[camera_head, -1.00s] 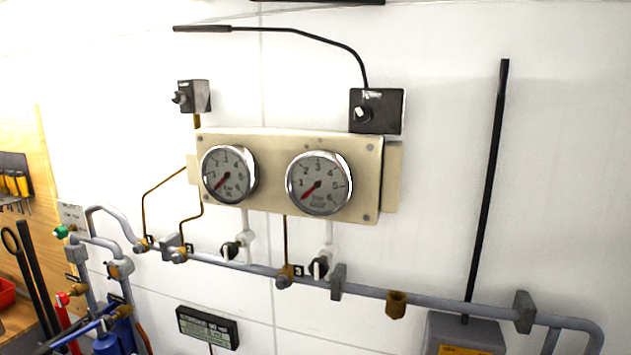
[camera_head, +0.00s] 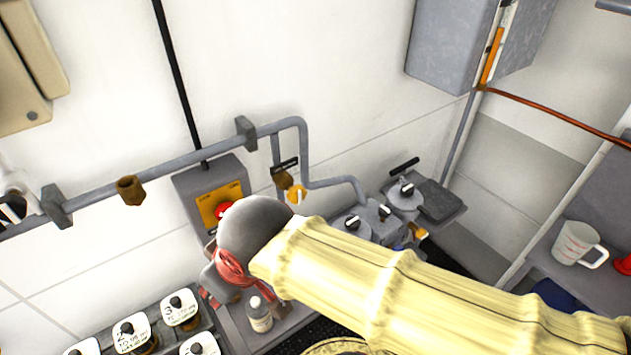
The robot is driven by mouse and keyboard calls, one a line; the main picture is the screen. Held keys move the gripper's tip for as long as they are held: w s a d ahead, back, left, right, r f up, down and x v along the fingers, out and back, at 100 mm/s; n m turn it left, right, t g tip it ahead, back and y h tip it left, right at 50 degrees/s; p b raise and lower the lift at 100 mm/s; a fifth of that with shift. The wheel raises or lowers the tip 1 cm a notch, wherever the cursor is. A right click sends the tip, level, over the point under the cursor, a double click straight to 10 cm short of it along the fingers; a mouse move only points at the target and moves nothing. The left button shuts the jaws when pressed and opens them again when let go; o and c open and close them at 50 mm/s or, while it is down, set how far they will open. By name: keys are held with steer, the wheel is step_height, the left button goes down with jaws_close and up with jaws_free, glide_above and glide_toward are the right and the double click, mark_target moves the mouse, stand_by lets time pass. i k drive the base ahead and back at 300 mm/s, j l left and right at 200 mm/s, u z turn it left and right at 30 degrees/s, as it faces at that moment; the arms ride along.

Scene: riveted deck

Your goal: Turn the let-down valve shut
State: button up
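I cannot tell for sure which fitting is the let-down valve, as the tags are too small to read. A brass valve (camera_head: 284,180) with a dark tag sits on a short drop pipe below the wall pipe, with a yellow-orange part (camera_head: 297,193) beside it. My arm in a pale yellow sleeve reaches in from the lower right and ends in a grey rounded joint with red bands. My gripper (camera_head: 222,286) seems to be at the lower left of that joint, pointing down and away. Its fingers cannot be made out, and my arm hides part of the bench.
A grey box with a yellow plate and red button (camera_head: 222,209) stands left of the brass valve. Black-knobbed grey fittings (camera_head: 353,222) lie to its right. A small bottle (camera_head: 260,315), labelled jars (camera_head: 131,335) and a white jug (camera_head: 577,243) stand lower down. A grey cabinet (camera_head: 455,45) hangs above.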

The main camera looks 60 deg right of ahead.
mark_target(297, 195)
steer(key=z, duration=1.15)
